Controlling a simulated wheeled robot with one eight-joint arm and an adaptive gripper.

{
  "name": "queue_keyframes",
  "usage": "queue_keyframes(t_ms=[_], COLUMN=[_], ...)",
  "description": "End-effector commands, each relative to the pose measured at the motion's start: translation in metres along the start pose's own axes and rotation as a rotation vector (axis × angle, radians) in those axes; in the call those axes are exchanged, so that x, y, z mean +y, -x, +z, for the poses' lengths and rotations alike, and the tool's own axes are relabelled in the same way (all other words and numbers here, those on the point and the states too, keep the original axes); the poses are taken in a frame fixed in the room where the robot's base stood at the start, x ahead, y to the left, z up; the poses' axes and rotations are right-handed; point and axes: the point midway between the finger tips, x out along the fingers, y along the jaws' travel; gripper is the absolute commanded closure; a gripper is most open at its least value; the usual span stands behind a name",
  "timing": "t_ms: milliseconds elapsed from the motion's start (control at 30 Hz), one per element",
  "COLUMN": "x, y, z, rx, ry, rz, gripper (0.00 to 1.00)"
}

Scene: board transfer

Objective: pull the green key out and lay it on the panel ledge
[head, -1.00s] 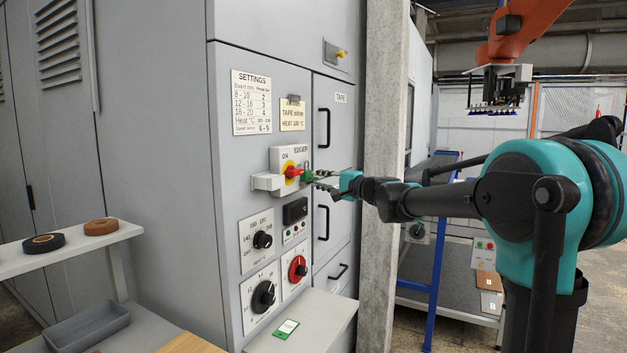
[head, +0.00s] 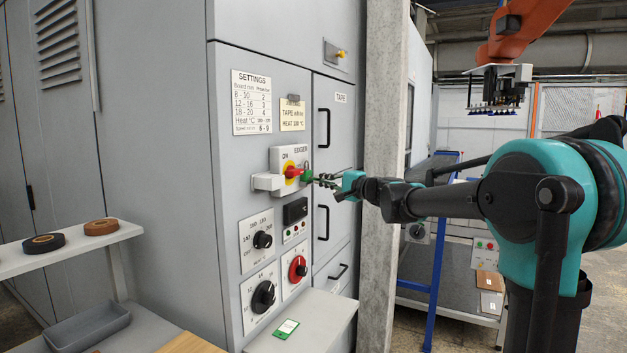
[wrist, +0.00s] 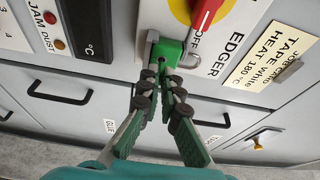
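The green key (head: 307,176) sits at the right side of the EDGER switch box, next to the red and yellow rotary switch (head: 292,171). In the wrist view the green key (wrist: 168,50) is at top centre, still against the switch box. My gripper (head: 316,179) reaches it from the right. In the wrist view the fingertips (wrist: 160,74) are drawn close together on the key's near end, which they partly hide. The panel ledge (head: 325,309) is the pale shelf low on the cabinet front, with a green and white card (head: 286,329) on it.
Knobs and a small display (head: 295,211) lie below the switch. Door handles (head: 323,223) and a concrete post (head: 384,180) stand to the right. A shelf with tape rolls (head: 101,227) is at left. Much of the ledge is clear.

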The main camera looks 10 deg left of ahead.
Motion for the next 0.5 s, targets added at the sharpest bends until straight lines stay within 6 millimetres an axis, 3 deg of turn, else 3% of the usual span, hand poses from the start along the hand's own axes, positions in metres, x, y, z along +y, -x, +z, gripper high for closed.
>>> queue_keyframes(t_ms=[500], x=[0.000], y=[0.013], z=[-0.004], rx=[-0.001], ry=[0.000], rz=[0.000], gripper=[1.00])
